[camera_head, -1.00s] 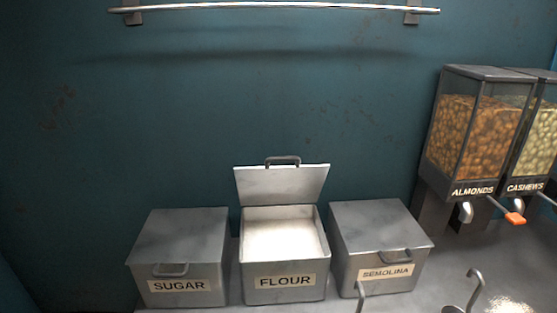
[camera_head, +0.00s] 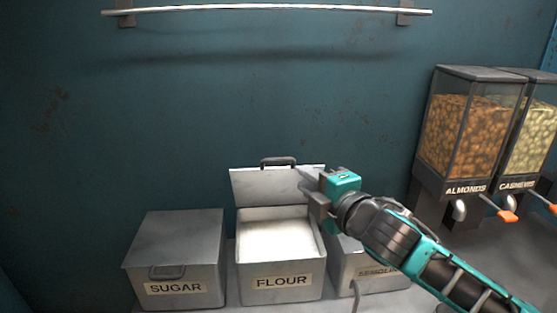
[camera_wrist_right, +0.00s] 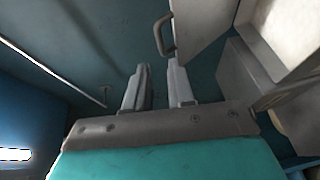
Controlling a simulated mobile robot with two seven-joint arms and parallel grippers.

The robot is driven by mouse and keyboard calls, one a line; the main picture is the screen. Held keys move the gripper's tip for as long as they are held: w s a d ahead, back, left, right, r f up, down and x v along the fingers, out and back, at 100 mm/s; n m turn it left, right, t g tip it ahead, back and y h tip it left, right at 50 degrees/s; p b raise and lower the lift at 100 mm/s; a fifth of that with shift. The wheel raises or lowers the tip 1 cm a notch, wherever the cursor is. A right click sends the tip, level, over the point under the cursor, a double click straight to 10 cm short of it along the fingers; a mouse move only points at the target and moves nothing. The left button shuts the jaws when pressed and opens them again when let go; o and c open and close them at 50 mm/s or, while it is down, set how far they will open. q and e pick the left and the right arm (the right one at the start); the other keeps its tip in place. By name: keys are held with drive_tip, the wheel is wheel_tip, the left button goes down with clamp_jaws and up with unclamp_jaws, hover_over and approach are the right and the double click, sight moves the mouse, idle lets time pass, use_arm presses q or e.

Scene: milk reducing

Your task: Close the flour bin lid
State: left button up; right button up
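The flour bin (camera_head: 281,282) stands in the middle of the counter, with white flour (camera_head: 276,239) inside. Its lid (camera_head: 262,186) is up, tilted back toward the wall, with a dark handle (camera_head: 278,162) on its top edge. My right gripper (camera_head: 308,186) is in front of the lid's right side in the head view and hides part of it. In the right wrist view the two fingers (camera_wrist_right: 158,84) are apart with nothing between them. The lid (camera_wrist_right: 191,25) and its handle (camera_wrist_right: 163,36) show just beyond the right finger. My left gripper is not in view.
The sugar bin (camera_head: 178,245) stands closed on the left. The semolina bin (camera_head: 350,262) on the right is partly hidden by my right arm. Almond (camera_head: 462,135) and cashew (camera_head: 527,135) dispensers stand at the right. A rail (camera_head: 270,12) runs along the wall above.

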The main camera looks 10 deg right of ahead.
sight(280, 161)
drive_tip(key=x, duration=1.2)
drive_tip(key=shift+w, duration=0.15)
clamp_jaws()
